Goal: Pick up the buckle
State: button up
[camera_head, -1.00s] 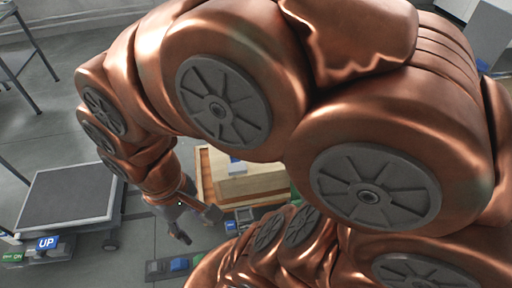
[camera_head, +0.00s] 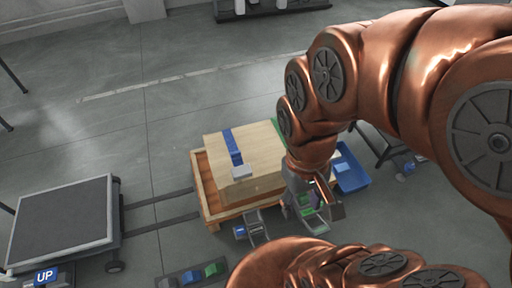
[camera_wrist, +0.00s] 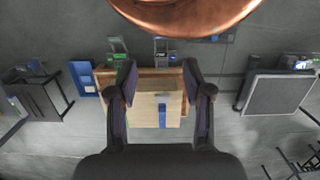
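The buckle (camera_head: 243,171) looks like a small pale grey block at the front top edge of a wooden box (camera_head: 265,187), at the end of a blue strap (camera_head: 232,148). In the wrist view, the box (camera_wrist: 143,112) lies between and beyond the fingers, with a small pale piece, probably the buckle (camera_wrist: 163,93), by the blue strap (camera_wrist: 162,112). My gripper (camera_head: 315,205) is to the right of the buckle in the head view, apart from it. In the wrist view my gripper (camera_wrist: 160,75) is open, with nothing between its fingers.
The box stands on a wooden pallet (camera_head: 208,200). A blue bin (camera_head: 350,173) is to its right. A dark-topped lift cart (camera_head: 62,222) stands at left, beside an UP sign (camera_head: 45,276). Small devices (camera_head: 255,230) and a button panel (camera_head: 192,274) are in front. Floor behind the box is clear.

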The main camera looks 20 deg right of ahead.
jog(key=m+t+y+b, duration=0.1)
jog(key=m+t+b, duration=0.1)
jog(key=m+b, duration=2.3)
send_over(235, 152)
jog(key=b, duration=0.7)
jog(key=f+n, duration=0.2)
jog(key=f, duration=1.5)
jog(key=f+n, duration=0.2)
jog(key=f, duration=1.5)
jog(key=f+n, duration=0.3)
jog(key=f, duration=1.4)
jog(key=shift+s+d+f, duration=0.1)
jog(key=shift+s, duration=0.2)
jog(key=shift+w+f, duration=0.1)
jog(key=shift+f, duration=0.4)
jog(key=shift+w+f+b, duration=0.1)
jog(key=shift+f+b, duration=1.05)
jog(key=shift+f, duration=2.55)
